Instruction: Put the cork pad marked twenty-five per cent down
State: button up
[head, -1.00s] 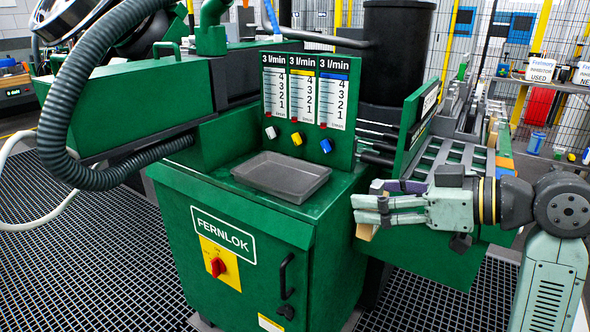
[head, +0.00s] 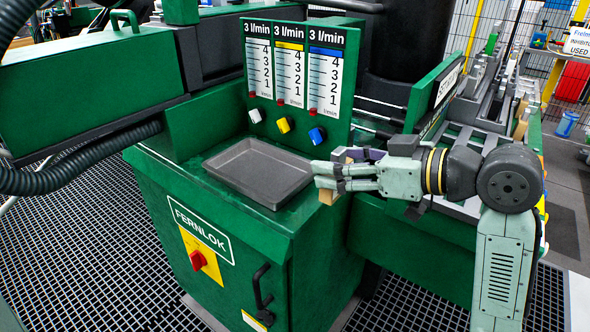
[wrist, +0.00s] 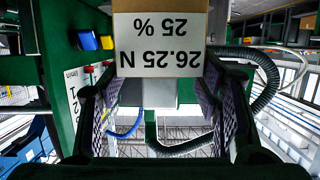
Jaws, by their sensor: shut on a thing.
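My gripper (head: 335,178) is shut on the cork pad (head: 329,196), a tan block whose lower part shows below the fingers in the head view. In the wrist view the cork pad (wrist: 222,22) sits between the fingers, its white label reading "26.25 N" and "25 %" upside down. In the head view the gripper is near the right edge of the grey tray (head: 205,166), which lies on top of the green cabinet (head: 300,240). The tray looks empty. The pad's height above the cabinet top is hard to tell.
A green panel with three flow gauges (head: 290,75) stands behind the tray, with white, yellow and blue knobs (head: 316,135) below. A slatted rack (head: 470,140) is behind my arm at right. A dark ribbed hose (head: 80,180) runs at the left.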

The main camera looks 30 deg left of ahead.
jog(key=shift+s+a+f+p, duration=0.3)
jog(key=shift+a+f, duration=0.4)
jog(key=shift+a, duration=0.45)
jog(key=shift+s+a+f+p, duration=0.2)
jog(key=shift+s+a+f, duration=0.15)
jog(key=shift+a+f, duration=0.6)
jog(key=shift+s+a+f+p, duration=0.3)
jog(key=shift+a+f, duration=0.15)
jog(key=shift+a, duration=0.95)
jog(key=shift+f, duration=0.2)
jog(key=o, duration=1.2)
jog(key=shift+c, duration=0.2)
jog(key=shift+r, duration=0.2)
jog(key=b+v, duration=0.2)
jog(key=v, duration=1)
